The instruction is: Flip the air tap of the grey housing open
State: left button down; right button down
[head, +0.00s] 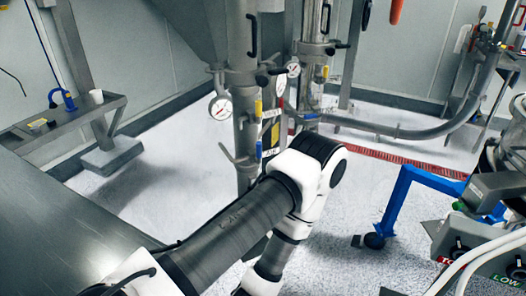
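A grey housing (465,238) with dark knobs and red and green labels stands at the right edge, partly cut off. I cannot make out an air tap on it for certain. One of my arms comes in from the lower left, bends at an elbow in the middle and runs back down past the bottom edge. Its gripper is out of view. My other arm and its gripper are also not seen.
Vertical steel pipes (242,85) with gauges, such as a round one (220,107), stand behind my arm. A blue frame (400,190) stands on the floor at right. A metal table (60,245) is at lower left. The speckled floor (170,180) between is clear.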

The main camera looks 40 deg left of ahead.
aim_at(259, 144)
jog(key=l+u, duration=0.1)
jog(key=u, duration=0.5)
jog(key=l+u, duration=0.1)
jog(key=u, duration=0.3)
jog(key=l+u, duration=0.15)
jog(key=u, duration=0.25)
jog(key=l+u, duration=0.15)
jog(key=u, duration=0.25)
jog(key=l+u, duration=0.15)
jog(key=u, duration=0.25)
jog(key=i+l+u, duration=0.1)
jog(key=i+l, duration=0.25)
